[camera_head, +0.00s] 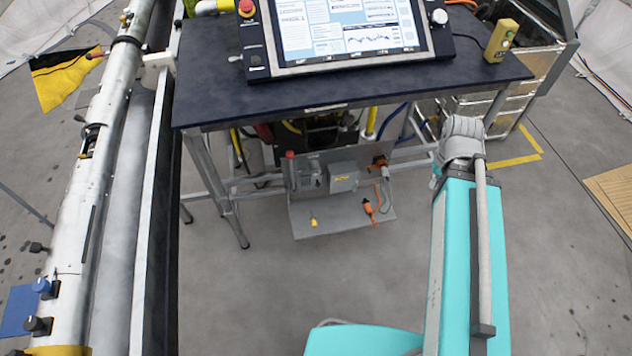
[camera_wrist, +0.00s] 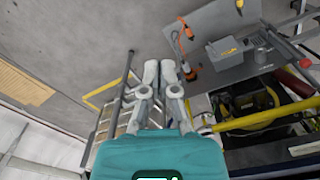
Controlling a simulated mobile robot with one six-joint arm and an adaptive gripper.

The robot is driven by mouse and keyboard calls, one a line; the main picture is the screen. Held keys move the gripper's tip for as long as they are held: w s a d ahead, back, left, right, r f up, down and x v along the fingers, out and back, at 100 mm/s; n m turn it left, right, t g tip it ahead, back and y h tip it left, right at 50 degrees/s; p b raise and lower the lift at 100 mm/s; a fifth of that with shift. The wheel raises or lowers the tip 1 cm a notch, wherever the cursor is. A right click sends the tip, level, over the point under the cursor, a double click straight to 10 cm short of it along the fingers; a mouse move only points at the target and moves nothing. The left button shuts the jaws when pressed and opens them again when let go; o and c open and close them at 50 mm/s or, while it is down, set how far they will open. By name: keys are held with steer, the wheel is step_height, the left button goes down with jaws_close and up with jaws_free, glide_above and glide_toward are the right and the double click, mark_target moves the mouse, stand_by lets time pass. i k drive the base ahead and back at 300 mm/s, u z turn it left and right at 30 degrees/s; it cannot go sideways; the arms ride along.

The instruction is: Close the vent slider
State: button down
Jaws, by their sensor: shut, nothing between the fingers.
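My gripper (camera_wrist: 160,70) shows in the wrist view with its two grey fingers close together and nothing held between them. It points over open floor, apart from any surface. In the head view my turquoise arm reaches up the right side, and I cannot make out the fingers there. I cannot single out a vent slider in either view. A long pale pipe (camera_head: 82,215) runs down the left of the head view. It has a small dark opening (camera_head: 88,142) and several knobs, but I cannot tell whether any of these is the slider.
A dark table (camera_head: 215,95) with a control screen (camera_head: 345,30) stands ahead. Below it is a grey shelf (camera_head: 335,222) with small tools. A metal rack (camera_head: 508,95) stands at the right, near my arm. The floor (camera_head: 260,295) between pipe and arm is clear.

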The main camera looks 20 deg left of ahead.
mark_target(317, 180)
steer(key=u, duration=0.75)
steer(key=k, duration=1)
steer(key=z, duration=0.35)
steer(key=i, duration=0.5)
steer(key=z, duration=0.05)
